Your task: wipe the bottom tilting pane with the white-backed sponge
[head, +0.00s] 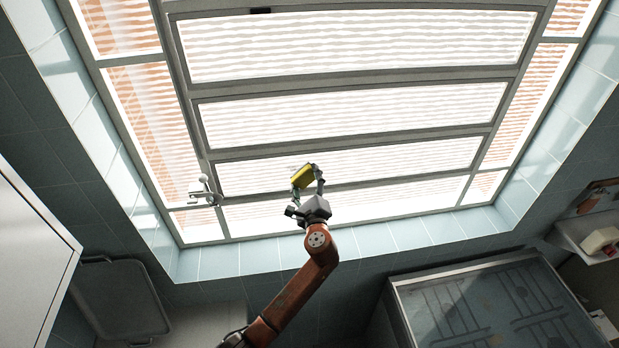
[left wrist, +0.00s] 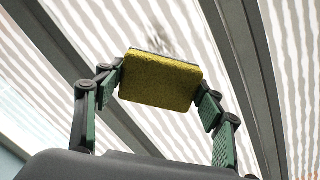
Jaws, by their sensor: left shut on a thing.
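My left gripper (head: 306,184) is shut on a sponge (head: 302,175), held up in front of the window. In the left wrist view the sponge (left wrist: 161,80) shows a yellow face and a thin dark edge between the two green-padded fingers; no white backing can be made out. The bottom tilting pane (head: 400,159) is the lowest of three grey-framed panes. The sponge overlaps its lower left part in the head view; I cannot tell whether it touches. A faint grey smudge (left wrist: 180,38) shows on the glass behind the sponge in the left wrist view. My right gripper is out of view.
A window handle (head: 205,190) juts out left of the gripper. Grey frame bars (head: 350,139) separate the panes. A tiled sill (head: 400,234) runs below the window. A grey tray (head: 118,298) is at lower left, and a metal-framed unit (head: 500,300) at lower right.

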